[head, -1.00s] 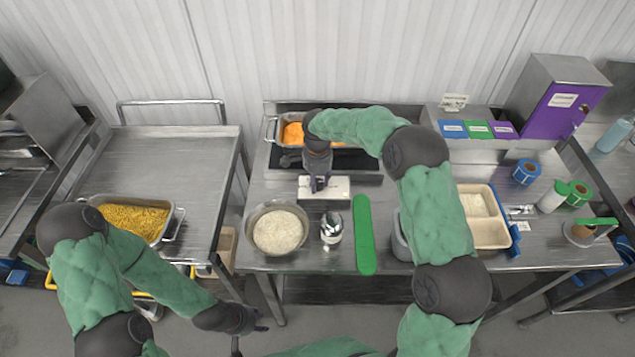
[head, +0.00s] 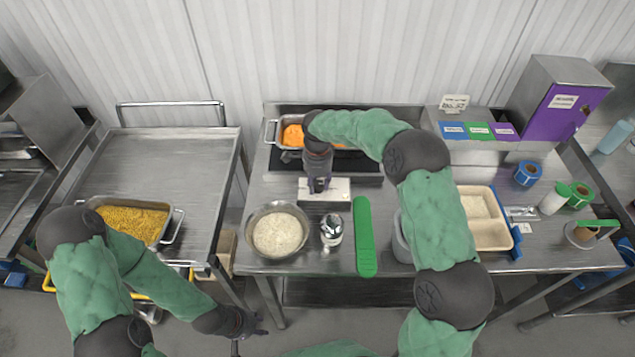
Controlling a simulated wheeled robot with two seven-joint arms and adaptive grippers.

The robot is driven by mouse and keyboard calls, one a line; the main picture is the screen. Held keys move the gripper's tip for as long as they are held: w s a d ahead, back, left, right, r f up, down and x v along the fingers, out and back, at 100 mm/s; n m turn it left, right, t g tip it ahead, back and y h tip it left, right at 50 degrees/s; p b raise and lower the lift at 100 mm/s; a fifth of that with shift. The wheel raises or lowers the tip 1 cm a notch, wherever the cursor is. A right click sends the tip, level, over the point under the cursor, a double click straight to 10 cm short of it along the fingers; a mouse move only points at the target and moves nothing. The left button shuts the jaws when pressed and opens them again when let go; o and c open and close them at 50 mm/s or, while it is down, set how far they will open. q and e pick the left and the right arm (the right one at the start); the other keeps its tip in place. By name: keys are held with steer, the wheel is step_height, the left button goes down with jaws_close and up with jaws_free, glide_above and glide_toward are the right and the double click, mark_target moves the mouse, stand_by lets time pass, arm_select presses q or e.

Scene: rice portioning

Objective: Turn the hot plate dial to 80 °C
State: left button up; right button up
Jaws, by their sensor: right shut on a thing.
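The hot plate (head: 369,168) is a dark flat unit at the back of the middle table, with a metal pan (head: 270,131) of orange food on it. A pale control box (head: 337,190) sits at its front edge. My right gripper (head: 318,186) points down at this box and is shut on the dial, which the gripper hides. The dial's setting cannot be read. My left gripper (head: 250,325) hangs low at the lower left, away from the table. Its fingers are too small and dark to judge.
A rice tray (head: 492,236) stands to the right. A pan of yellow food (head: 133,220) is on the left cart, whose top (head: 160,165) is mostly clear.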

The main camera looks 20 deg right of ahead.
mark_target(317, 184)
steer(key=o, duration=1.2)
steer(key=shift+c, duration=0.2)
steer(key=shift+r, duration=0.1)
step_height(317, 184, up, 12)
